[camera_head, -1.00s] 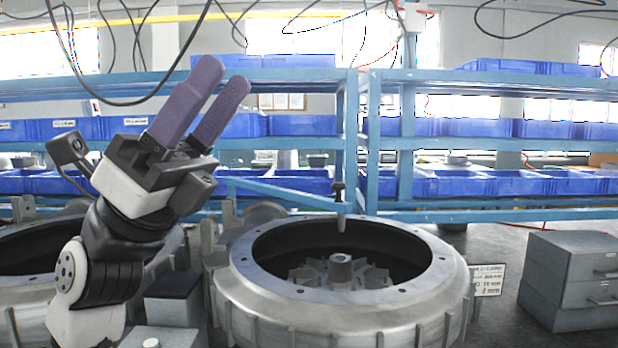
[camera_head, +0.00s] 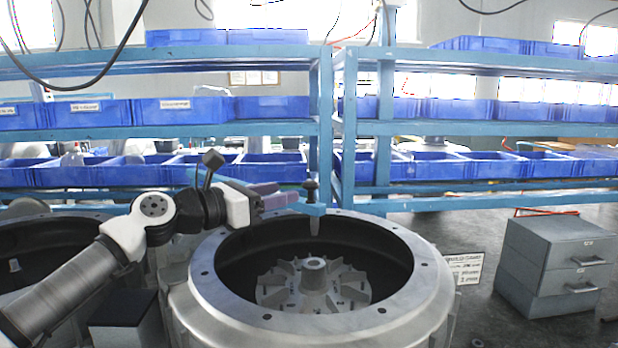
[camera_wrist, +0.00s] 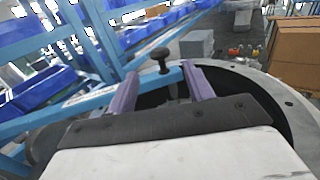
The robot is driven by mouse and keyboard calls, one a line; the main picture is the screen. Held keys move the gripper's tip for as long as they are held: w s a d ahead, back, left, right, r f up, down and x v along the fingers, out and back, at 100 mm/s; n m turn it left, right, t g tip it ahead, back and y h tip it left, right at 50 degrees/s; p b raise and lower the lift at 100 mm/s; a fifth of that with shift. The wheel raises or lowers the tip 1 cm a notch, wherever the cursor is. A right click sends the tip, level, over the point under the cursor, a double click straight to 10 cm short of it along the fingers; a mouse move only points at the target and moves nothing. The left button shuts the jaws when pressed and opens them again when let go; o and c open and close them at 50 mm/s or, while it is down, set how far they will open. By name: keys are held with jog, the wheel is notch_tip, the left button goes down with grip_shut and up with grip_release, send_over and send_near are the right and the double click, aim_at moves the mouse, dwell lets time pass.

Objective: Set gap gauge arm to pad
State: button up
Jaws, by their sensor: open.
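The gap gauge arm (camera_head: 305,209) is a blue bar reaching over the rim of the open grey blower housing (camera_head: 212,290). A black knob (camera_head: 311,188) stands on its end, with a grey pin below. In the wrist view the bar (camera_wrist: 98,92) crosses from the left, and the knob (camera_wrist: 160,56) appears between my two purple fingers. My gripper (camera_head: 290,197) is open beside the knob, its fingers pointing at it; whether they touch it cannot be told. A finned impeller (camera_head: 314,280) sits inside the housing. I cannot identify the pad with certainty.
A small sign (camera_head: 465,268) stands right of the housing. Grey drawers (camera_head: 555,265) stand farther right. A dark-topped block (camera_head: 125,320) is at lower left, near a second housing (camera_head: 60,228). Blue shelving with bins (camera_head: 180,110) fills the back.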

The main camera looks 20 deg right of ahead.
aim_at(304, 187)
jog(key=p+x, duration=0.3)
jog(key=x, duration=0.5)
jog(key=shift+w+d, duration=0.1)
jog(key=shift+d, duration=0.1)
jog(key=shift+a, duration=0.1)
grip_shut()
